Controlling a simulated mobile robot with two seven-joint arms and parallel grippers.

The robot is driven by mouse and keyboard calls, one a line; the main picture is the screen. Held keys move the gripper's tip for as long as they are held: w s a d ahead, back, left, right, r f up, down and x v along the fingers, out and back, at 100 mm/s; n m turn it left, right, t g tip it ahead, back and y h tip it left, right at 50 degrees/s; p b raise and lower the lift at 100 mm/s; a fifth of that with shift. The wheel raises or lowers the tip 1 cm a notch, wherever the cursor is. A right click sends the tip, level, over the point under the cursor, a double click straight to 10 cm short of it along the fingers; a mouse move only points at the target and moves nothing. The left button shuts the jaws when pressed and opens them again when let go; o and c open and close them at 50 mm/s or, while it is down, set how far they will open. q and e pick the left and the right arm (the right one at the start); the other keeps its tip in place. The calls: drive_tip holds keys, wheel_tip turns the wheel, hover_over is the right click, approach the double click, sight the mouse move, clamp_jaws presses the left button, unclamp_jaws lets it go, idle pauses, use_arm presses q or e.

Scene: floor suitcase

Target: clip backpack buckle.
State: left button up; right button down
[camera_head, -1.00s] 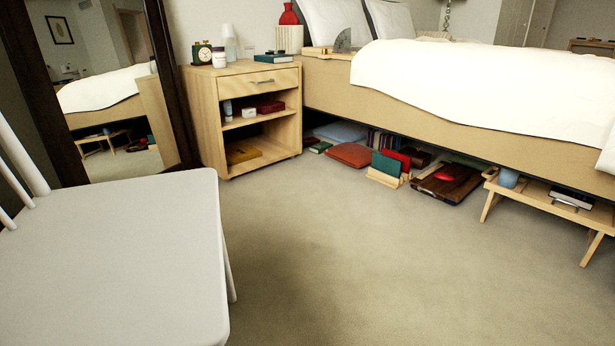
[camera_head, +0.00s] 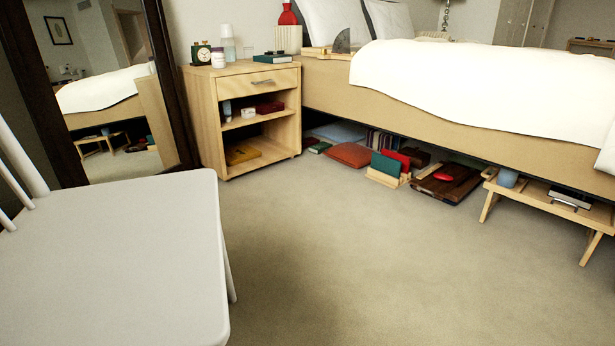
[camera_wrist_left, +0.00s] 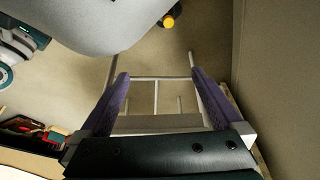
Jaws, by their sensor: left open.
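No backpack or buckle shows in either view. My left gripper (camera_wrist_left: 160,76) is in the left wrist view, its two purple fingers spread wide apart. Nothing is held between the fingers; pale bars and carpet show behind the gap. Neither of my grippers shows in the head view, and I cannot make out my right gripper in the wrist view.
A white chair (camera_head: 115,255) stands at the left. A wooden nightstand (camera_head: 205,125) stands beside the bed (camera_head: 400,110), with several items stored beneath. A low wooden tray table (camera_head: 535,190) is at the right. The carpet (camera_head: 370,265) between is clear.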

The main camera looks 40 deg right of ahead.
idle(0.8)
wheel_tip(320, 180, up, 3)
drive_tip(key=p, duration=0.2)
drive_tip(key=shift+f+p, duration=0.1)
drive_tip(key=shift+p, duration=0.3)
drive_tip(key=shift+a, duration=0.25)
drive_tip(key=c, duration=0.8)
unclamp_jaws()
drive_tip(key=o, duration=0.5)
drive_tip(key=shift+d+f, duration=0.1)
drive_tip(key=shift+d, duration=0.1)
